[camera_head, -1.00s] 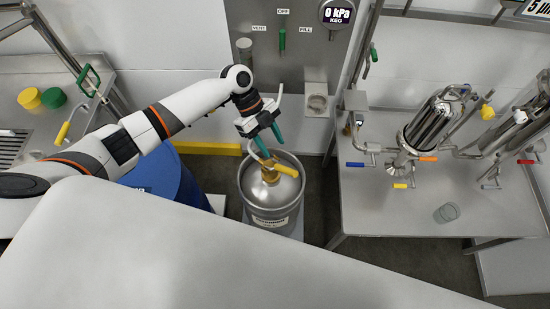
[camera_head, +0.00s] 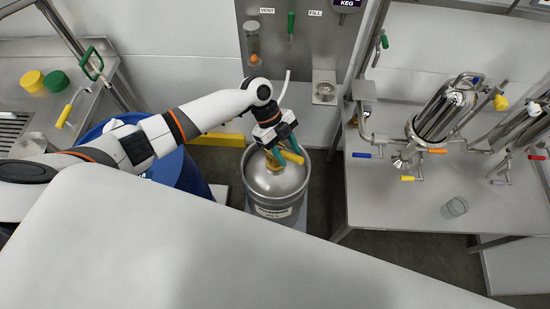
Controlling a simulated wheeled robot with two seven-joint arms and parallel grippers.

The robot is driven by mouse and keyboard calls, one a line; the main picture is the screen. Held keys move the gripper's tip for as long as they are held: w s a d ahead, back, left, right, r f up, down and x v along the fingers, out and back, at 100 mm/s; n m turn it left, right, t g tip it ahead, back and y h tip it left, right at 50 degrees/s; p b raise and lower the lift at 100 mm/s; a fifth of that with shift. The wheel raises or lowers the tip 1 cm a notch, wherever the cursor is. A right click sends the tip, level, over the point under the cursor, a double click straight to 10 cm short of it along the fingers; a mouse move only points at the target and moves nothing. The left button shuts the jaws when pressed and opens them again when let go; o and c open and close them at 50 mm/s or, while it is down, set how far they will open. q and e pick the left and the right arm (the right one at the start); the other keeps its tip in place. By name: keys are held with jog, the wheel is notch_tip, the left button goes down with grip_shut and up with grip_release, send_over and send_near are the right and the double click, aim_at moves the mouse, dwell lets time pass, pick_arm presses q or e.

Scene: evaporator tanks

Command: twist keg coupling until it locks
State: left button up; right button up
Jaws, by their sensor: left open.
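The steel keg (camera_head: 275,190) stands on the floor in the middle of the view, with a label on its front. The brass keg coupling (camera_head: 273,163) with a yellow handle (camera_head: 293,156) sits on top of the keg. My left gripper (camera_head: 288,155) points down right at the coupling, its teal fingers open on either side of its upper part. The fingers hide part of the coupling, and I cannot tell if they touch it. My right gripper is not in view.
A blue drum (camera_head: 190,172) stands left of the keg, under my left arm. A panel with VENT and FILL labels (camera_head: 290,45) rises behind. A yellow bar (camera_head: 222,140) lies behind the keg.

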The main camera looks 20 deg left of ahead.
pick_arm(q)
jog(key=c, duration=0.5)
grip_shut()
jog(key=shift+s+f+m+b, duration=0.15)
jog(key=shift+m+b, duration=0.25)
jog(key=shift+b, duration=0.3)
jog(key=shift+a+m+g, duration=0.1)
jog(key=shift+m+g, duration=0.2)
jog(key=shift+s, duration=0.15)
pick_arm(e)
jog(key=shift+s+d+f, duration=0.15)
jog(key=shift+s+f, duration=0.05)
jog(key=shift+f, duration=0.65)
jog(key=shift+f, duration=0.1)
